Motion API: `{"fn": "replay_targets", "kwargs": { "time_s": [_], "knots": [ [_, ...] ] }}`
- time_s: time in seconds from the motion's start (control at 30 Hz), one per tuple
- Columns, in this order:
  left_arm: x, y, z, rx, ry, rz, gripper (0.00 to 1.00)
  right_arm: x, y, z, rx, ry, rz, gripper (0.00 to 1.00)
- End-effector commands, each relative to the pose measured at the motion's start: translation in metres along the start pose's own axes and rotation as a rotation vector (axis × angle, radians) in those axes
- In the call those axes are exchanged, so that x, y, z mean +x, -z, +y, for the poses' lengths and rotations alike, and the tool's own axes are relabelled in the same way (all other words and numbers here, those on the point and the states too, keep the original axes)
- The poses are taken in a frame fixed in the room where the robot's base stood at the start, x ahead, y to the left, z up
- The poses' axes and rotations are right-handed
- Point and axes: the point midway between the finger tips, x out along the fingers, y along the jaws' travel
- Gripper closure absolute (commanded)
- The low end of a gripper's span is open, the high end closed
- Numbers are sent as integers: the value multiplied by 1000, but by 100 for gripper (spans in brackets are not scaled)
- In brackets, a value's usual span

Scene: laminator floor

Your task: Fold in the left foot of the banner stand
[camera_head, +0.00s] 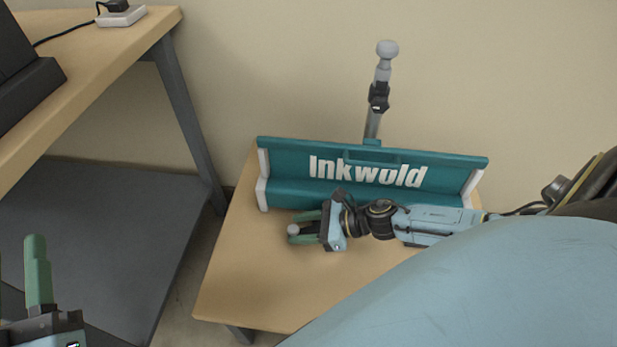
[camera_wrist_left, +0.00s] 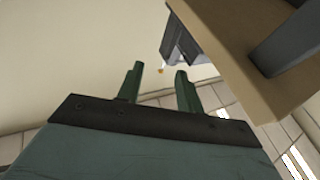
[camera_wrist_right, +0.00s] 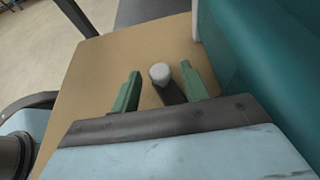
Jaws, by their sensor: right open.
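The banner stand (camera_head: 291,190) is a long teal case with white end caps and "Inkwold" lettering, lying on a small wooden table. A short dark grey foot (camera_wrist_right: 171,92) with a pale rounded cap (camera_head: 293,230) sticks out at the case's front, toward its left part. My right gripper (camera_head: 300,229) is open, one green finger on each side of the cap; the right wrist view shows gaps at both sides. The foot's root is hidden by my gripper. My left gripper (camera_wrist_left: 158,85) is open and empty, far to the left, partly in the head view (camera_head: 38,270).
A grey rod (camera_head: 375,120) with a rounded cap and a black clamp rises behind the case, near the wall. A workbench (camera_head: 100,75) with black equipment stands at the left. The small table's front left part (camera_head: 245,280) is bare.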

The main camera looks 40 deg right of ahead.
Motion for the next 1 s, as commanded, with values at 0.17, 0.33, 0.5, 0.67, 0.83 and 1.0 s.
{"fn": "replay_targets", "kwargs": {
  "time_s": [0.17, 0.33, 0.5, 0.67, 0.83, 1.0],
  "knots": [
    [0, 0, 0, 0, 0, -1, 64, -1, 0, 0, 0, 0, 0, 55],
    [-1, -14, -3, 4, 8, -88, 64, -14, 0, 0, 3, 1, 1, 55],
    [-6, -38, -8, 11, 20, -251, 64, -39, 0, 1, 2, 1, 4, 55],
    [-18, -64, -14, 17, 34, -424, 64, -64, -1, 1, 3, 0, 2, 55],
    [-36, -88, -20, 21, 50, -609, 64, -89, -1, 1, 2, 0, 3, 55],
    [-57, -108, -26, 22, 66, -780, 64, -112, -1, 0, 2, 0, 2, 55]
  ]
}}
